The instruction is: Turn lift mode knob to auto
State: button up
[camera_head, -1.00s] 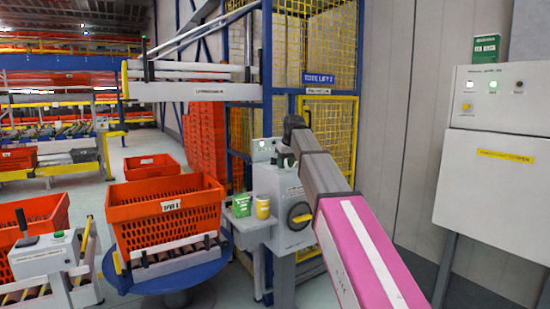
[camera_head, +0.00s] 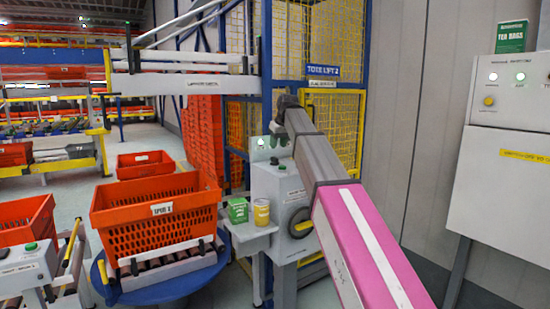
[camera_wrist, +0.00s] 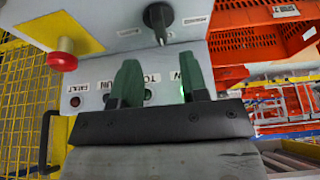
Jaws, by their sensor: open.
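The grey lift control box (camera_head: 272,185) stands by the tote lift, with a lit green lamp on its top panel. In the wrist view its panel shows upside down, with a black knob (camera_wrist: 158,16) at the top beside a small label. I cannot read the knob's setting. My gripper (camera_wrist: 160,65) is open, its two green-black fingers apart over the row of labelled lamps. The knob lies beyond the fingertips, apart from them, with nothing between the fingers. In the head view my gripper (camera_head: 279,138) is small, at the box top, and my arm partly covers the box.
A red push button (camera_wrist: 62,60) on a yellow plate is left of the knob in the wrist view. A green box (camera_head: 237,210) and yellow can (camera_head: 261,212) stand on the side shelf. An orange tote (camera_head: 157,225) is left; a yellow mesh cage (camera_head: 335,45) stands behind.

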aim_at(275, 158)
jog(key=x, duration=0.7)
grip_shut()
